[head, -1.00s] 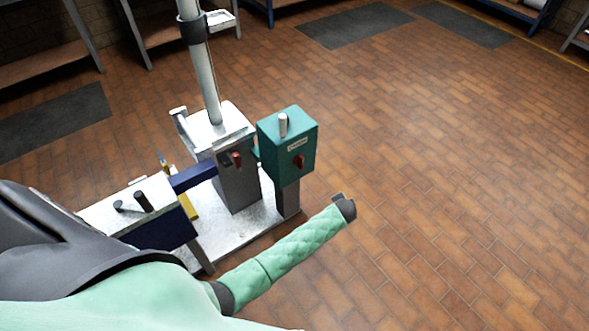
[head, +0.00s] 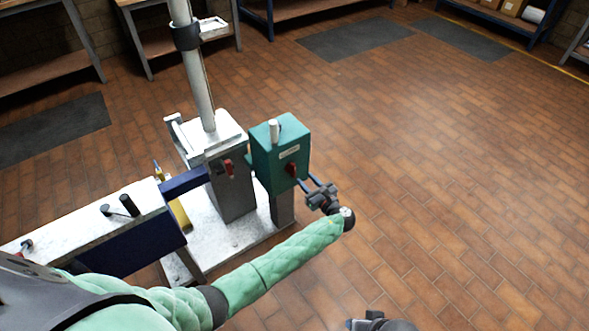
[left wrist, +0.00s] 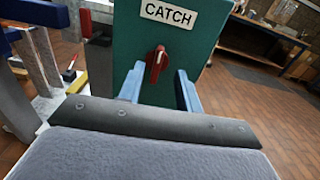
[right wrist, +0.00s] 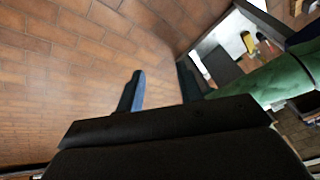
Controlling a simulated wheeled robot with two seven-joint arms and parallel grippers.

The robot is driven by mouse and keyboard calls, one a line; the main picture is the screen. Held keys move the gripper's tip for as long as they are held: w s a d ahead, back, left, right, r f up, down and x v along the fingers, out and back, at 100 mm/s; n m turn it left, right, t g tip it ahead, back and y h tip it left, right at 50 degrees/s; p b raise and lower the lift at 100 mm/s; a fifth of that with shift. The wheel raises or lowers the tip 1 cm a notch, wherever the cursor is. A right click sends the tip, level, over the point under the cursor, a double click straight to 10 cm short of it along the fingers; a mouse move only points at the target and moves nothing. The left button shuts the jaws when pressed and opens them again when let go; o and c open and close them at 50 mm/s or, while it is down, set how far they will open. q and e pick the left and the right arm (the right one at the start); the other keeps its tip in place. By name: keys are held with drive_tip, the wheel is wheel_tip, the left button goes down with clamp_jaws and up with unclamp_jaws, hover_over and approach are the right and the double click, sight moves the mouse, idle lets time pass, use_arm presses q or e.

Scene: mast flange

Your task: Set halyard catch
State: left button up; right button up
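The teal catch box (head: 280,155) stands on a grey post beside the mast. Its CATCH label (left wrist: 169,13) is readable in the left wrist view. A red knob (head: 291,169) sits on its front face; it also shows in the left wrist view (left wrist: 157,62), with its handle near upright and slightly tilted. My left gripper (head: 305,182) is open just in front of the box. In the left wrist view its fingers (left wrist: 159,88) point at the box, one on each side below the knob, not closed on it. My right gripper (right wrist: 160,86) is open and empty over the floor.
The white mast (head: 197,85) rises from a grey pedestal (head: 232,187) with another red handle (head: 228,167). A bench with a blue side (head: 135,243) stands at left. Benches line the back wall. The floor right of the box is clear.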

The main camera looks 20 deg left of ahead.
sight(295, 168)
use_arm(q)
drive_tip(key=shift+p+x, duration=0.5)
drive_tip(key=shift+x, duration=3.45)
clamp_jaws()
